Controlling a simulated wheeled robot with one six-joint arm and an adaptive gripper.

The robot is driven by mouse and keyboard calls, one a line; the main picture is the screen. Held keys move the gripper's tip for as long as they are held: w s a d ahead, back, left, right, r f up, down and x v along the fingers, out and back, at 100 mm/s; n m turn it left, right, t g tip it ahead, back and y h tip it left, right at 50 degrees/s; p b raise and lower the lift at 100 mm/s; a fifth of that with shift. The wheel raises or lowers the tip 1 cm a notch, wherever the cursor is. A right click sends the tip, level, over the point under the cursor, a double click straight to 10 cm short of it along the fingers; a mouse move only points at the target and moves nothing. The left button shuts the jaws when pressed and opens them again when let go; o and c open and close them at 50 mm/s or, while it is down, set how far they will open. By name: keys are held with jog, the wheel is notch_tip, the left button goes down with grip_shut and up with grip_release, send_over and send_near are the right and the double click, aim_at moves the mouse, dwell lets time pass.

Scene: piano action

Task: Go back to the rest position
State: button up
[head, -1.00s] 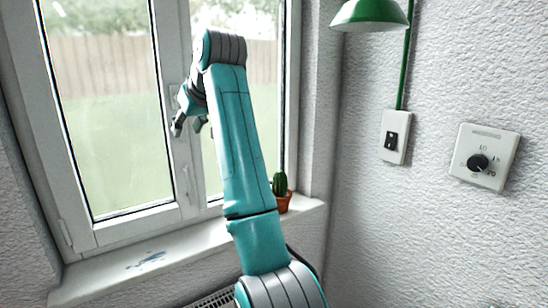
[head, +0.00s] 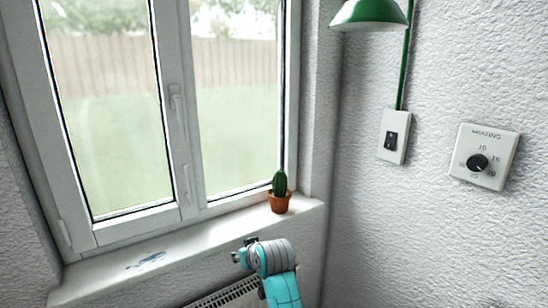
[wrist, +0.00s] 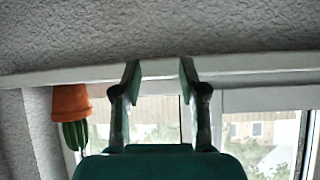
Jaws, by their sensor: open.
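My gripper (wrist: 160,78) shows in the wrist view with its two fingers apart and nothing between them. The wrist picture is upside down. In the head view my arm is low at the bottom, in front of the radiator and below the window sill (head: 205,237). I cannot make out my fingers there. The window (head: 120,120) has two panes, with white handles on its frame.
A potted cactus (head: 280,195) stands at the right end of the sill and also shows in the wrist view (wrist: 72,105). A radiator (head: 225,295) is below. A green lamp (head: 368,12), a switch (head: 394,137) and a dial (head: 482,160) are on the right wall.

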jog(key=s+d+f+m+t+h, duration=0.1)
jog(key=s+d+f, duration=0.6)
jog(key=s+f, duration=0.35)
jog(key=s+d+f+m+t+h, duration=0.1)
jog(key=s+d+f+m, duration=0.1)
jog(key=s+d+f, duration=0.65)
jog(key=s+d+f+t+h, duration=0.1)
jog(key=s+d+f, duration=0.2)
jog(key=s, duration=0.6)
jog(key=s+d+f, duration=0.3)
jog(key=s, duration=0.5)
jog(key=s+d+r, duration=0.2)
jog(key=s+r, duration=0.3)
jog(key=s, duration=0.4)
jog(key=s+d+r+m+t+h, duration=0.1)
jog(key=s+d+r, duration=0.1)
jog(key=s+r, duration=0.3)
jog(key=s+d+r+m+t+h, duration=0.1)
jog(key=s+r, duration=0.4)
jog(key=s, duration=0.8)
jog(key=shift+s+d+r, duration=0.15)
jog(key=shift+d+r, duration=0.05)
jog(key=shift+d, duration=0.2)
